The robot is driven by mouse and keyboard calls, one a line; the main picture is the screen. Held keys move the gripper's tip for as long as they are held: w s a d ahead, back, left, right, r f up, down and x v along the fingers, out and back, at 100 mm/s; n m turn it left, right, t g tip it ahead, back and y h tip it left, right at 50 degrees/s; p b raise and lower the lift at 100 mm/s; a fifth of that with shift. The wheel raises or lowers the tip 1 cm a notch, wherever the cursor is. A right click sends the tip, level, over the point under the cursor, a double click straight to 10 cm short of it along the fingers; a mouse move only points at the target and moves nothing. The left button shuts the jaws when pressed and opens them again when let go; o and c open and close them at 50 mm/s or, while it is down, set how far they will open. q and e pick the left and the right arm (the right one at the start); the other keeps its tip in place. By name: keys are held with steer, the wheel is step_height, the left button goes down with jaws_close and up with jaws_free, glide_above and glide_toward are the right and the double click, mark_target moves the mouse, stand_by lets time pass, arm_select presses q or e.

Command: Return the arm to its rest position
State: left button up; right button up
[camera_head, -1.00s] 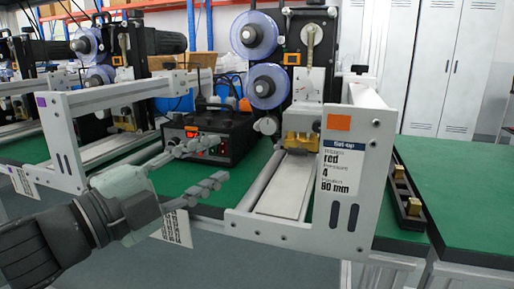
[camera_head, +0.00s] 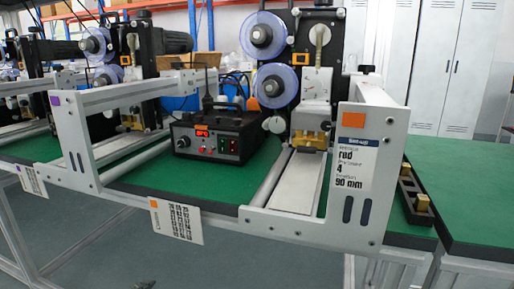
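Neither of my grippers nor any part of my arms shows in the head view now. The nearest machine is a coder with a white frame (camera_head: 372,165) and two blue-rimmed reels (camera_head: 262,36) on a black upright. A brass-coloured block (camera_head: 309,139) sits under its head, above a pale flat bed (camera_head: 299,182). A label panel (camera_head: 357,160) on the frame's right plate carries an orange square and printed text. A black control box (camera_head: 214,137) with an orange display, knobs and a red button stands left of it.
A green-topped bench (camera_head: 130,176) runs across the view, with a printed white card (camera_head: 176,220) on its front edge. A dark rack with brass blocks (camera_head: 418,200) lies on the right. A second coder (camera_head: 118,100) stands left. Grey lockers (camera_head: 455,65) stand behind. Floor shows in front.

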arm_select(q)
steer(key=s+a+f+n+g+y, duration=0.1)
steer(key=s+a+f+n+g, duration=0.2)
steer(key=s+f, duration=0.45)
steer(key=s+a+f+n+g+y, duration=0.2)
steer(key=s+a+f+g, duration=0.2)
steer(key=s+f, duration=0.35)
step_height(320, 180, down, 9)
steer(key=g+p, duration=0.1)
steer(key=p, duration=0.4)
steer(key=shift+s+a+f+g+h, duration=0.2)
steer(key=shift+a+g+h, duration=0.1)
steer(key=shift+a, duration=0.15)
arm_select(e)
step_height(320, 180, down, 11)
steer(key=d+g, duration=0.1)
steer(key=g, duration=0.1)
steer(key=shift+s+d+r, duration=0.2)
steer(key=shift+s+d, duration=0.15)
